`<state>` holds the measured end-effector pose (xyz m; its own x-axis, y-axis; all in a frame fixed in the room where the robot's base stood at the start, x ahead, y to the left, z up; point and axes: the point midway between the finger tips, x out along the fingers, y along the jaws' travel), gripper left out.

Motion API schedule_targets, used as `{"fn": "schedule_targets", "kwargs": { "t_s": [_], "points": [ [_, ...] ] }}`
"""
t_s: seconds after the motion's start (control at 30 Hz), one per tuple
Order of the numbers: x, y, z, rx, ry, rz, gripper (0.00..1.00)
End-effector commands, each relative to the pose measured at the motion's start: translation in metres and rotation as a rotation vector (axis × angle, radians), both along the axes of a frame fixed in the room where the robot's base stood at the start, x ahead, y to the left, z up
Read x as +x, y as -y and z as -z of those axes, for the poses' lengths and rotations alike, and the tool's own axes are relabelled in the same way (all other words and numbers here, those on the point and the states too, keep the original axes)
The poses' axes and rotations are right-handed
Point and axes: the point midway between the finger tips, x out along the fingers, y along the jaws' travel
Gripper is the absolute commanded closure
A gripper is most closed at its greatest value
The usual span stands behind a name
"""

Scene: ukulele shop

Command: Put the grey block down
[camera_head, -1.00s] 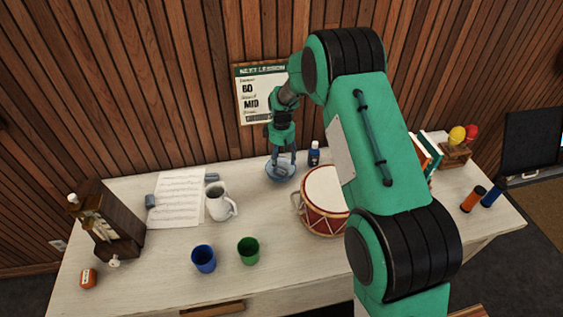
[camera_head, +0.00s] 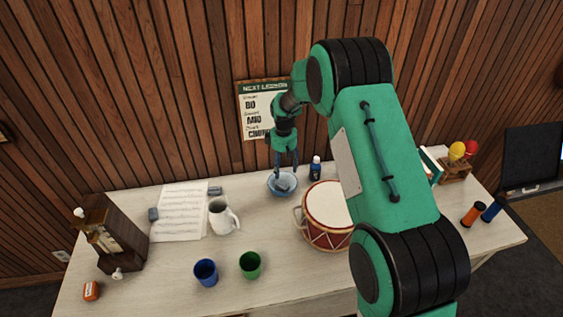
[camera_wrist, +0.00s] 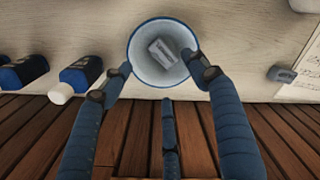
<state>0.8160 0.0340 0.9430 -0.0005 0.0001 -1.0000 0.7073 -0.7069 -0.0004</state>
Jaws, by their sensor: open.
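The grey block (camera_head: 284,187) lies inside the light blue bowl (camera_head: 283,196) near the back of the table. The wrist view shows the block (camera_wrist: 163,52) tilted on the floor of the bowl (camera_wrist: 163,80). My gripper (camera_head: 286,172) is open and empty above the bowl. In the wrist view the spread fingers (camera_wrist: 162,65) stand either side of the bowl, apart from the block. Whether any finger touches the rim I cannot tell.
A blue bottle (camera_head: 316,167) and a red drum (camera_head: 327,235) stand right of the bowl. A white mug (camera_head: 221,217) and sheet music (camera_head: 180,212) are left. Blue (camera_head: 205,273) and green (camera_head: 250,265) cups stand in front. The wood wall (camera_head: 180,120) is close behind.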

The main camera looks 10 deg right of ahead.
Motion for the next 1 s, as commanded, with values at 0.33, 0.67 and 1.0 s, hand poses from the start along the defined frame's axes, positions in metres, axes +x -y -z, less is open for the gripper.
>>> {"fn": "schedule_targets", "kwargs": {
  "t_s": [0.33,0.67,1.0],
  "points": [
    [-0.002,0.0,-0.01,0.001,0.006,0.007,0.4],
    [-0.026,0.005,-0.082,0.004,0.052,0.077,0.4],
    [-0.08,0.011,-0.182,0.016,0.125,0.192,0.4]
  ]
}}
